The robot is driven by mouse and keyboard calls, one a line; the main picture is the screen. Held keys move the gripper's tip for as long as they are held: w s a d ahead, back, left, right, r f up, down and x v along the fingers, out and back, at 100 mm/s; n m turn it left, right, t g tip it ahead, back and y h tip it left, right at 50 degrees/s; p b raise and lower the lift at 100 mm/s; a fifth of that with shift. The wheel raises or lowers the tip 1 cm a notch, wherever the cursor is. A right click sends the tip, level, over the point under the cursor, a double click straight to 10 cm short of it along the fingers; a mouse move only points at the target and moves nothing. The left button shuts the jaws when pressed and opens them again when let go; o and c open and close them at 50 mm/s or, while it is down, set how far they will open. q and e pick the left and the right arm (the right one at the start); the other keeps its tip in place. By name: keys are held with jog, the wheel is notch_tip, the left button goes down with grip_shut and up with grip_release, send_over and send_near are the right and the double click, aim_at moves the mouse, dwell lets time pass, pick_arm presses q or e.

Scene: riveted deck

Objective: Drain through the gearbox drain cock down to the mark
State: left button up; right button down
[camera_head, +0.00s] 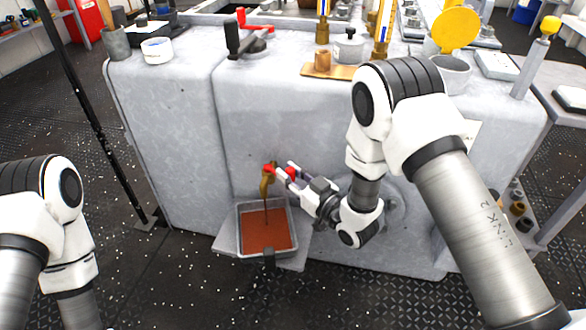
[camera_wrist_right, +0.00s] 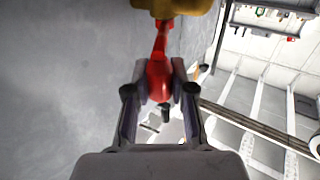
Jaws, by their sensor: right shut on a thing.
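The brass drain cock (camera_head: 266,180) sits low on the front of the grey gearbox housing (camera_head: 280,125). A thin dark stream runs from it into the tray (camera_head: 243,212) below, which holds reddish-brown oil (camera_head: 266,232). My right gripper (camera_head: 283,172) is shut on the cock's red handle; in the right wrist view the red handle (camera_wrist_right: 159,75) lies between the fingers (camera_wrist_right: 158,85), with brass (camera_wrist_right: 175,6) at the top edge. Two upright gauges with blue marks (camera_head: 323,20) (camera_head: 385,25) stand on top; their level is too small to read. My left gripper is outside the head view.
The tray rests on a grey plate (camera_head: 226,240) close to the deck. On the housing top are a black-and-red handle (camera_head: 250,35), a white tub (camera_head: 157,50), a grey cup (camera_head: 116,42) and a yellow-lidded filler (camera_head: 452,70). A dark pole (camera_head: 85,105) stands at left.

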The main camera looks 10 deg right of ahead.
jog(key=shift+s+a, duration=0.1)
jog(key=shift+a, duration=0.05)
jog(key=c, duration=1)
grip_release()
jog(key=shift+o, duration=0.2)
jog(key=v, duration=1.2)
